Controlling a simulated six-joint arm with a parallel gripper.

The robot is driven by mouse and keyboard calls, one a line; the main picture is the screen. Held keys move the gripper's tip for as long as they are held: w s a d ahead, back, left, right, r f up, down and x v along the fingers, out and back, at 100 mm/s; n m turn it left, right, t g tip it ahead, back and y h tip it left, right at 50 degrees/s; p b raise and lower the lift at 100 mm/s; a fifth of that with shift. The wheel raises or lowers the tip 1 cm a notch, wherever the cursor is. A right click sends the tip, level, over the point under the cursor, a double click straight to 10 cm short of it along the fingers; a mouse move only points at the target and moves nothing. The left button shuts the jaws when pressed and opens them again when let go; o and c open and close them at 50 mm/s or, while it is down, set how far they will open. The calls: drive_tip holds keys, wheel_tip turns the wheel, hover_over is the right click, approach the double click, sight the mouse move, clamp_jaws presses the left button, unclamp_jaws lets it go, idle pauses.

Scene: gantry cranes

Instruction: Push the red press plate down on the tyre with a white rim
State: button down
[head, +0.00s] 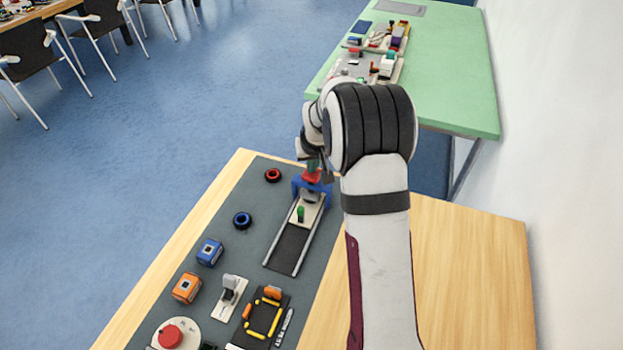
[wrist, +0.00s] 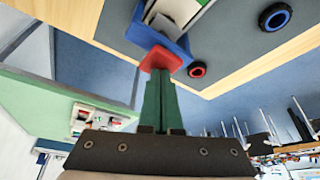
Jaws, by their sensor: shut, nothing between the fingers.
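The red press plate (head: 312,176) sits in the blue gantry frame (head: 297,187) at the far end of a grey track. In the wrist view the red plate (wrist: 161,58) is right at the tips of my gripper's green fingers (wrist: 159,78), against the blue frame (wrist: 147,35). My gripper is shut and empty; its tips appear to touch the plate, though the exact contact is unclear. In the head view my arm partly hides the gripper. A dark round shape (head: 308,195) shows under the frame; I cannot make out a white rim.
A carriage with a green peg (head: 300,214) is on the track (head: 287,246). A red-rimmed tyre (head: 272,175) and a blue-rimmed tyre (head: 242,220) lie left of it. Blue (head: 209,252) and orange (head: 186,287) blocks stand nearer. The wooden table's right side (head: 470,270) is clear.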

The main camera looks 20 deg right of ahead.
drive_tip(key=shift+f, duration=0.1)
wheel_tip(320, 180, up, 8)
idle(0.7)
drive_tip(key=s+a+r+g+y, duration=0.1)
drive_tip(key=s+a+r, duration=0.3)
drive_tip(key=s+a, duration=0.5)
drive_tip(key=s+a+m+g, duration=0.1)
drive_tip(key=s+a, duration=0.2)
drive_tip(key=s, duration=0.6)
drive_tip(key=s+a+f+g+y, duration=0.1)
drive_tip(key=s+a, duration=0.2)
drive_tip(key=s, duration=0.7)
drive_tip(key=s+a+m+g+y, duration=0.1)
drive_tip(key=s+a, duration=0.3)
drive_tip(key=s, duration=0.5)
drive_tip(key=shift+s+f+m+g, duration=0.25)
drive_tip(key=shift+s+m+g, duration=0.05)
drive_tip(key=shift+s, duration=0.05)
